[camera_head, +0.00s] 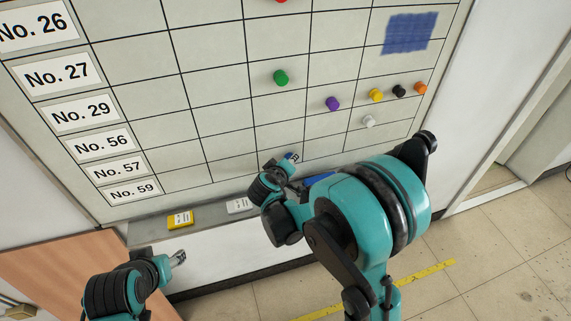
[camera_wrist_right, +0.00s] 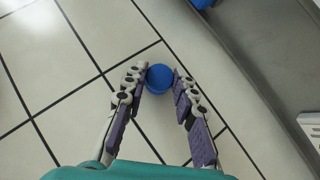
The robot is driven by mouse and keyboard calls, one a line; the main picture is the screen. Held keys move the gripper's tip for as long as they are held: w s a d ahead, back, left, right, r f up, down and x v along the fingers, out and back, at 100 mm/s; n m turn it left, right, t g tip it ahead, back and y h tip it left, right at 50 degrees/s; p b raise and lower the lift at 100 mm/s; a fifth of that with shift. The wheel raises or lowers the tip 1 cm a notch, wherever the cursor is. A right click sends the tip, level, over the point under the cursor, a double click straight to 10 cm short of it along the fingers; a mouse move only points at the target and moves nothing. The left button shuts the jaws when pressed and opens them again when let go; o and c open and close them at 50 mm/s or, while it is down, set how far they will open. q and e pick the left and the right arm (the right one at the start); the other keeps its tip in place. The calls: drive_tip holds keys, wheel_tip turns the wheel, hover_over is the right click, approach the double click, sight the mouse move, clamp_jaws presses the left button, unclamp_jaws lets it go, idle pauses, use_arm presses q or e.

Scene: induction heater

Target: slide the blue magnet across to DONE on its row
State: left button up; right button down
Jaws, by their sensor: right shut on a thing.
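The blue magnet (camera_wrist_right: 160,77) sits on the whiteboard between the fingertips of my right gripper (camera_wrist_right: 160,80), which is shut on it. In the head view my right gripper (camera_head: 291,158) is at the low middle of the board (camera_head: 225,140), near the bottom row, No. 59; its hand and arm hide much of this spot. The column headings, DONE included, are out of view. My left gripper (camera_head: 178,258) is at the lower left, away from the board; whether it is open or shut is too small to tell.
Other magnets sit higher or further right: green (camera_head: 281,78), purple (camera_head: 333,104), yellow (camera_head: 376,95), black (camera_head: 399,91), orange (camera_head: 421,88) and white (camera_head: 369,121). A ledge below the board holds a yellow box (camera_head: 180,219) and a white one (camera_head: 239,205).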

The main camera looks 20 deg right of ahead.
drive_tip(key=shift+w+d+r+b, duration=0.1)
drive_tip(key=shift+d+b, duration=0.05)
drive_tip(key=shift+d, duration=1.95)
drive_tip(key=shift+w+d+r+b, duration=0.1)
drive_tip(key=shift+d+b, duration=0.05)
drive_tip(key=shift+d, duration=2)
drive_tip(key=shift+w+d+r+b, duration=0.1)
drive_tip(key=shift+d+b, duration=0.05)
drive_tip(key=shift+d, duration=1.95)
drive_tip(key=shift+f, duration=0.1)
drive_tip(key=c, duration=1.6)
unclamp_jaws()
drive_tip(key=o, duration=0.5)
drive_tip(key=shift+w, duration=0.1)
drive_tip(key=shift+c, duration=0.2)
drive_tip(key=v, duration=1.2)
drive_tip(key=s+a+f+m+g+y+b, duration=0.1)
drive_tip(key=s+a+f+m+y+b, duration=0.1)
drive_tip(key=s, duration=0.7)
drive_tip(key=s+a+f+m+g+y+b, duration=0.2)
drive_tip(key=s+a+f+y+b, duration=0.2)
drive_tip(key=s, duration=0.5)
wheel_tip(320, 180, down, 2)
drive_tip(key=a, duration=0.2)
drive_tip(key=shift+a+f+y, duration=0.15)
drive_tip(key=shift+a+y, duration=0.15)
drive_tip(key=shift+a, duration=0.05)
